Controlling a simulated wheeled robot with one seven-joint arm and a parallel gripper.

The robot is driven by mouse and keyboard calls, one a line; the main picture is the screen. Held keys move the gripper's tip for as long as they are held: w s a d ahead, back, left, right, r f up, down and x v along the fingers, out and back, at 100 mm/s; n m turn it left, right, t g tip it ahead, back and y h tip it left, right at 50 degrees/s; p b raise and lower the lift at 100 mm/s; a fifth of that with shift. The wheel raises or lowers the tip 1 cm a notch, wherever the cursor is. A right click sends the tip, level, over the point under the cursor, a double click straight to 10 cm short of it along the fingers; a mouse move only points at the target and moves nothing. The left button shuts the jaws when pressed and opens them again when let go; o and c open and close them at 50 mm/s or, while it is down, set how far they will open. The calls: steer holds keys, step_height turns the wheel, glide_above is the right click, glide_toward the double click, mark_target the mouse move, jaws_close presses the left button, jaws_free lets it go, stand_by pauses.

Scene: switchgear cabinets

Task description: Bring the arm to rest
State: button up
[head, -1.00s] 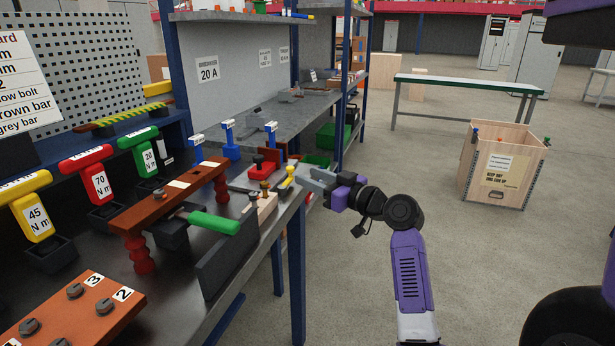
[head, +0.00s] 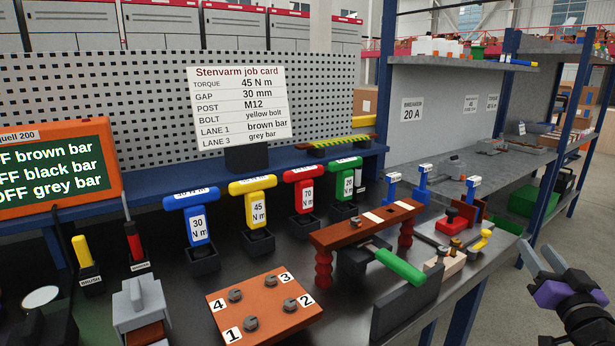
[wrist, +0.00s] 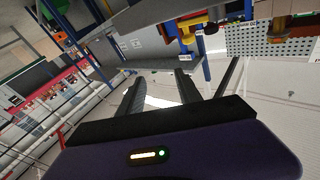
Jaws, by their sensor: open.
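My gripper (head: 548,272) shows at the lower right of the head view, beyond the bench's right front edge, with its grey fingers apart and nothing between them. Part of my purple and black arm shows below it, cut off by the frame. In the wrist view the two dark fingers of my gripper (wrist: 182,90) stand apart and empty, pointing at the shelving and bench area, which appears turned over. No object touches the fingers in either view.
The bench holds torque tools, such as the yellow one (head: 254,212), an orange plate with numbered bolts (head: 265,308), a brown bar on red posts (head: 370,225) and a green-handled tool (head: 400,267). A job card (head: 240,105) stands behind. Blue-posted shelving (head: 390,80) is at right.

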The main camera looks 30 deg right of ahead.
steer(key=s+a+f+y+p, duration=0.1)
steer(key=s+a+f+p, duration=0.15)
steer(key=a, duration=1.15)
steer(key=s+a+f+p, duration=0.2)
steer(key=a+f+p, duration=0.15)
steer(key=a, duration=0.95)
steer(key=s+a+n+y+p, duration=0.2)
steer(key=s+a+n+y, duration=0.2)
steer(key=s+a, duration=0.3)
steer(key=s+a+n+y+p, duration=0.2)
steer(key=s+a+n+y, duration=0.3)
steer(key=a, duration=0.8)
steer(key=s+y, duration=0.2)
steer(key=s, duration=0.1)
steer(key=shift+s+n+g, duration=0.3)
